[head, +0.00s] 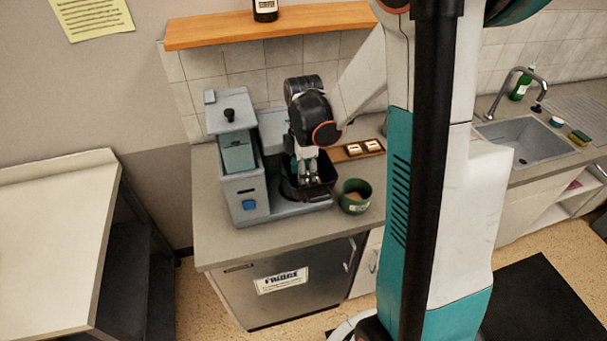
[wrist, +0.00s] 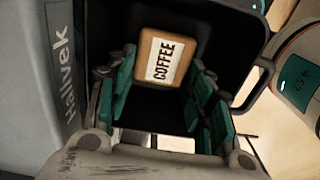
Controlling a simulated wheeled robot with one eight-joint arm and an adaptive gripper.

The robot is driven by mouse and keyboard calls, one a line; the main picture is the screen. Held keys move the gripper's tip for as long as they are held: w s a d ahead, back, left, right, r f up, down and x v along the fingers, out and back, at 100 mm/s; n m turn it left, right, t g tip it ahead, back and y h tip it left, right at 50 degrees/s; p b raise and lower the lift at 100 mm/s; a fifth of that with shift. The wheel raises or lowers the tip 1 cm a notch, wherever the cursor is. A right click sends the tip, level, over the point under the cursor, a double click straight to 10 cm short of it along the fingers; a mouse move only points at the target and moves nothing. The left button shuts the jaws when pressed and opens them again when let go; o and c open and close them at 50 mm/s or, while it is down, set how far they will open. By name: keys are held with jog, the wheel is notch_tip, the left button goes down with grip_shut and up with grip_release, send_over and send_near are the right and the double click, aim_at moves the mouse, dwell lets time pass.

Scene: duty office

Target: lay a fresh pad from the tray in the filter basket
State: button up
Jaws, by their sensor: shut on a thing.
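My gripper (head: 308,172) points down into the black filter basket (head: 325,190) of the grey coffee machine (head: 245,190). In the wrist view my gripper (wrist: 163,85) has its teal-padded fingers on either side of a tan pad (wrist: 178,37) with a white COFFEE label, and is shut on it. The pad is inside the outline of the black basket (wrist: 225,35); whether it touches the basket floor I cannot tell. The wooden tray (head: 340,156) behind and right of the basket holds two more pale-labelled pads (head: 372,146).
A dark green tub (head: 355,197) with brownish contents stands close right of the basket. The machine's tall grey body rises at left. A wooden shelf (head: 270,27) with a bottle hangs above. The sink (head: 530,138) is far right, beyond my arm.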

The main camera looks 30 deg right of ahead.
jog(key=shift+s+f, duration=0.1)
jog(key=shift+f, duration=0.15)
jog(key=o, duration=0.7)
jog(key=shift+c, duration=0.2)
notch_tip(320, 180, up, 12)
jog(key=p, duration=0.1)
dwell(0.3)
